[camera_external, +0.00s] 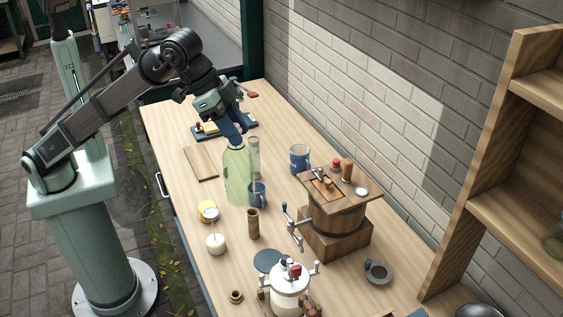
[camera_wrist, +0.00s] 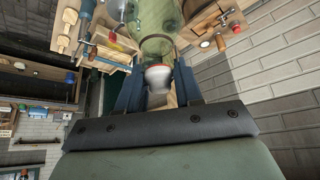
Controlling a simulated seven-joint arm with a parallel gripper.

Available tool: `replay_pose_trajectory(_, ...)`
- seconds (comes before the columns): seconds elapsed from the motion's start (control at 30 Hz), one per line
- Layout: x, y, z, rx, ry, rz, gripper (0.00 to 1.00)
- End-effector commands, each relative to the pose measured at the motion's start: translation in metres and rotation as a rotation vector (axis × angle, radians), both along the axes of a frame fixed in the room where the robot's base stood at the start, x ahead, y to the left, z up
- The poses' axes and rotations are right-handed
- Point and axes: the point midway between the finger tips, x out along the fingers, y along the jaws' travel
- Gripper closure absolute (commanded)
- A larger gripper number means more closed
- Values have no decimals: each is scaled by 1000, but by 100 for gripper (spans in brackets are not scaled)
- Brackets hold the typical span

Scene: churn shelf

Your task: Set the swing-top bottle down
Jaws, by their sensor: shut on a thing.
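The swing-top bottle (camera_external: 237,177) is pale green, see-through and upright, over the middle of the bench (camera_external: 222,237). My gripper (camera_external: 236,141) points down and is shut on the bottle at its neck. In the wrist view the blue fingers (camera_wrist: 156,88) stand on either side of the white stopper with its red seal, and the green bottle body (camera_wrist: 158,18) extends beyond them. The bottle's base is close to the bench top; I cannot tell whether it touches.
A dark blue mug (camera_external: 258,197) stands close at the bottle's right, with a clear tall glass (camera_external: 254,146) behind. A wooden board (camera_external: 201,163) lies left; a churn (camera_external: 335,215) stands right.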

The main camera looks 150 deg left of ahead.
Motion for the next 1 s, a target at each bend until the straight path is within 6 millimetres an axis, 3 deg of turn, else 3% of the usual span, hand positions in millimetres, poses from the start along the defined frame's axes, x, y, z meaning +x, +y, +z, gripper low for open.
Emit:
replay_pose_trajectory(0.17,-1,-1,-17,1,-1,0,100)
replay_pose_trajectory(0.37,-2,-1,-50,0,0,0,100)
replay_pose_trajectory(0.8,-1,-1,-150,-1,0,1,100)
replay_pose_trajectory(1.0,-1,0,-168,0,-1,1,100)
